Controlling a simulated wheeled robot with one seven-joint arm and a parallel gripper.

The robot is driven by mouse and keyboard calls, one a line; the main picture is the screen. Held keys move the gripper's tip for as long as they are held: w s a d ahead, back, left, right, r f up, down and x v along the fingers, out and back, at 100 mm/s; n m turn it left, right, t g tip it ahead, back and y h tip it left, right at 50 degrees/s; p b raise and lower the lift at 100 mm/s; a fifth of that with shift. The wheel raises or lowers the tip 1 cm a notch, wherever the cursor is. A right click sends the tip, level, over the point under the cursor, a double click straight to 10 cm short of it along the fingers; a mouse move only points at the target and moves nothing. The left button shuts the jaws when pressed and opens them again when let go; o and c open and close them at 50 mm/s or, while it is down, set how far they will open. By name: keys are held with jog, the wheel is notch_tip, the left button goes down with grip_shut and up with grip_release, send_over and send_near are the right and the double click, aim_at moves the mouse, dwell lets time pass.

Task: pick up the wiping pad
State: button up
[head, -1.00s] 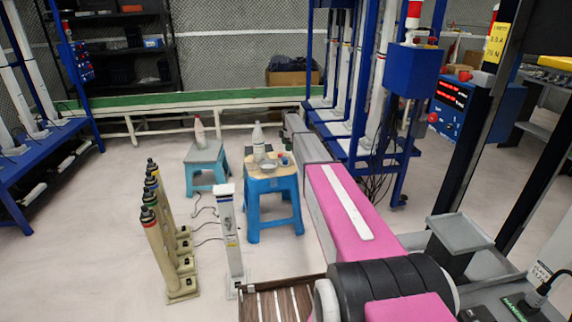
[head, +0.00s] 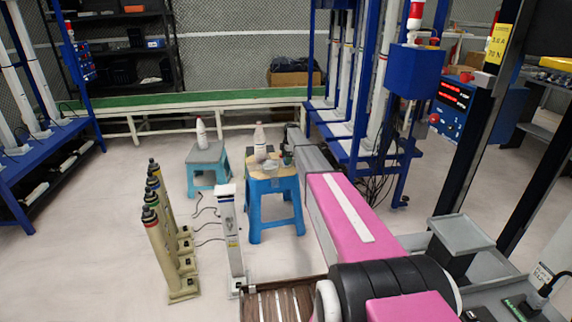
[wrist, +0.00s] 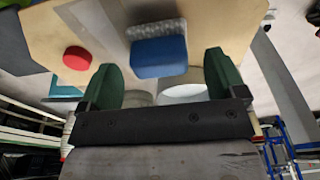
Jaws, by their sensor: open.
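The wiping pad (wrist: 159,57), blue with a grey textured layer, lies on the tan stool top (wrist: 225,18) in the wrist view. My gripper (wrist: 168,80) is open, with its green fingers apart and the pad lying in line with the gap between them. The pad shows just beyond the fingertips and I see no contact. In the head view my gripper (head: 286,157) is over the right side of the blue stool (head: 272,187), and I cannot make out the pad there.
A red round object (wrist: 77,58) lies left of the pad in the wrist view, and a white rounded dish (wrist: 184,93) shows behind the fingers. A bottle (head: 260,143) stands on the stool. A second stool (head: 207,167) with a white bottle (head: 201,132) stands to its left.

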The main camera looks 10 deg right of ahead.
jog(key=shift+a+f, duration=0.1)
jog(key=shift+f, duration=0.85)
jog(key=c, duration=1)
notch_tip(320, 180, up, 5)
jog(key=shift+s+a+f, duration=0.1)
jog(key=shift+f, duration=0.1)
jog(key=s+a+r, duration=0.5)
jog(key=a+r, duration=0.1)
jog(key=a, duration=0.4)
jog(key=shift+s+r, duration=0.2)
jog(key=shift+r, duration=0.05)
jog(key=shift+o, duration=0.4)
